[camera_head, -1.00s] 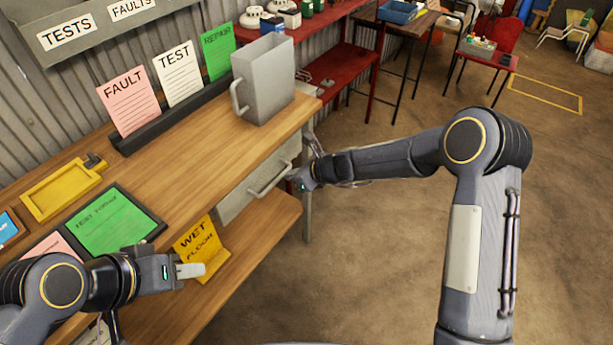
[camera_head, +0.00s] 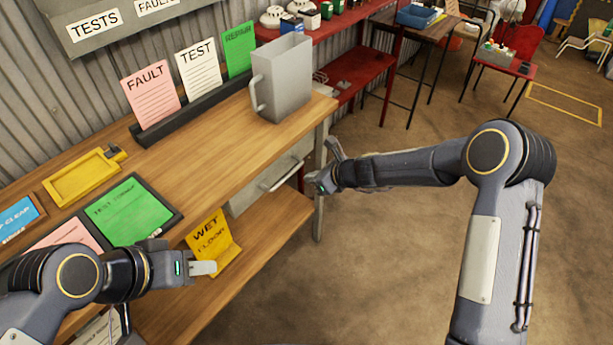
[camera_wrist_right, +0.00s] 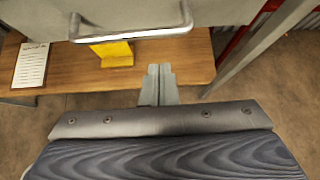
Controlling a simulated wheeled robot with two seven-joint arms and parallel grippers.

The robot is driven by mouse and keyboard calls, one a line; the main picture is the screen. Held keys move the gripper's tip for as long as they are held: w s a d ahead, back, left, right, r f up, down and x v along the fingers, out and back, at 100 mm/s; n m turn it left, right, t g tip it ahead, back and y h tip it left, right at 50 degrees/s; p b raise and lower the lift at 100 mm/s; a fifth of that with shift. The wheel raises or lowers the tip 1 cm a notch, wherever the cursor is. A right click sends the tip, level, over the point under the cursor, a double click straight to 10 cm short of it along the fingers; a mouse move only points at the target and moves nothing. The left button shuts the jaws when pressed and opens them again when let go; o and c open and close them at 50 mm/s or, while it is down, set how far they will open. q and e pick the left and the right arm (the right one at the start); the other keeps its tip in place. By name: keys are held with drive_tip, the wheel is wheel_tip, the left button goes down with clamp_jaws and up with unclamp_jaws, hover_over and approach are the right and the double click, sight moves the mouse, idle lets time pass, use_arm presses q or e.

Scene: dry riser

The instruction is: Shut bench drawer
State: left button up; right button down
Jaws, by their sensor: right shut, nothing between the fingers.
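The grey bench drawer (camera_head: 247,195) is under the wooden benchtop. Its front sits close below the bench edge, and no open inside shows; a small gap cannot be told. Its bar handle (camera_head: 281,176) is pale metal and also crosses the top of the right wrist view (camera_wrist_right: 135,34). My right gripper (camera_head: 314,183) is just right of the handle and apart from it. In the right wrist view its fingers (camera_wrist_right: 160,70) are together and empty, below the handle in the picture. My left gripper (camera_head: 208,268) is over the bench's front edge, its jaw opening unclear.
A yellow wet-floor sign (camera_head: 212,242) stands on the lower shelf (camera_head: 270,235) below the drawer. A bench leg (camera_head: 319,215) is close to my right gripper. A grey jug (camera_head: 283,80) stands on the benchtop. The floor at right is open.

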use_arm(q)
drive_tip(key=shift+s+d+r+p, duration=0.15)
drive_tip(key=shift+s+r+p, duration=0.2)
drive_tip(key=shift+p, duration=0.1)
use_arm(e)
drive_tip(key=v, duration=1)
drive_tip(key=shift+s+d, duration=0.4)
drive_tip(key=shift+d, duration=0.1)
drive_tip(key=s+d+r+n+p, duration=0.1)
drive_tip(key=s+d+r+n, duration=0.6)
drive_tip(key=s+r+n, duration=0.6)
use_arm(q)
wheel_tip(320, 180, up, 2)
drive_tip(key=shift+r+p, duration=0.25)
drive_tip(key=shift+p, duration=0.5)
use_arm(e)
drive_tip(key=s+d+n+h, duration=0.2)
drive_tip(key=s+d+n, duration=0.2)
drive_tip(key=s, duration=0.5)
drive_tip(key=s+d+n+h, duration=0.2)
drive_tip(key=s+d+n, duration=0.3)
drive_tip(key=s, duration=0.4)
drive_tip(key=shift+s+r+n+h, duration=0.3)
drive_tip(key=shift+s+r+n, duration=0.1)
drive_tip(key=shift+r, duration=0.1)
use_arm(q)
drive_tip(key=shift+w, duration=0.1)
use_arm(e)
drive_tip(key=shift+d, duration=0.15)
